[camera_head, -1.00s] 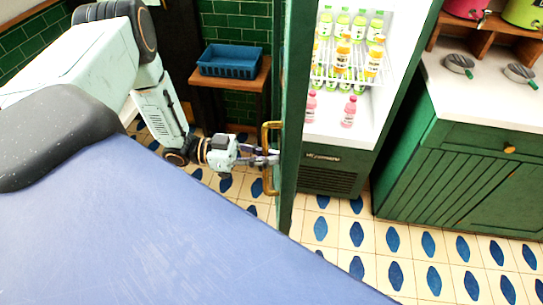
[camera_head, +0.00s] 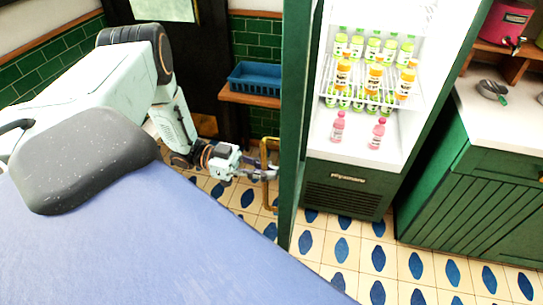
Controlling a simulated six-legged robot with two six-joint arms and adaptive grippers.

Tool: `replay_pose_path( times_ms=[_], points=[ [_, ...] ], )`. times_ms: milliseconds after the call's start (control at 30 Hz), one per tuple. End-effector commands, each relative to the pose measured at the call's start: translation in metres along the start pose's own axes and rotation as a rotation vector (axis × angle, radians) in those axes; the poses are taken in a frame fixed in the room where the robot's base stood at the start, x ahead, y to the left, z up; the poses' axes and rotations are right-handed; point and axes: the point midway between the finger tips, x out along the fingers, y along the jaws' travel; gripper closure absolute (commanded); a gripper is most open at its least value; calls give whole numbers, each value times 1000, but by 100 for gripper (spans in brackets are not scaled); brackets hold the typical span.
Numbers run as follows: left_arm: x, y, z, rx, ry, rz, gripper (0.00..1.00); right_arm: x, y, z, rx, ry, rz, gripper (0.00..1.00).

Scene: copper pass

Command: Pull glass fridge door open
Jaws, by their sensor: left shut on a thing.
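The green-framed fridge (camera_head: 346,188) stands with its lit interior exposed and several bottles inside. Its door (camera_head: 295,120) is swung open and seen nearly edge-on, left of the interior. A brass handle (camera_head: 265,195) is on the door's left side. My left gripper (camera_head: 264,174) reaches in from the left and is shut on the handle. The fingertips are small and partly hidden at the handle. My right gripper is not in view.
A blue crate (camera_head: 254,84) sits on a wooden shelf behind the door. A green cabinet with a white counter (camera_head: 505,125) stands right of the fridge. Patterned tiled floor (camera_head: 375,262) is clear in front of the fridge.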

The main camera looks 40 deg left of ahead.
Motion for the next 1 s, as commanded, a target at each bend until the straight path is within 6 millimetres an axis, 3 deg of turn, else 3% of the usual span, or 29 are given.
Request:
replay_pose_path(
  times_ms=[800,833,1000],
  points=[
    [-9,-1,0,0,0,-1,100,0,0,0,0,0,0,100],
    [-9,-1,0,0,0,-1,88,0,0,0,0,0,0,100],
    [-9,-1,0,-1,0,-1,73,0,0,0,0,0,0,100]
  ],
)
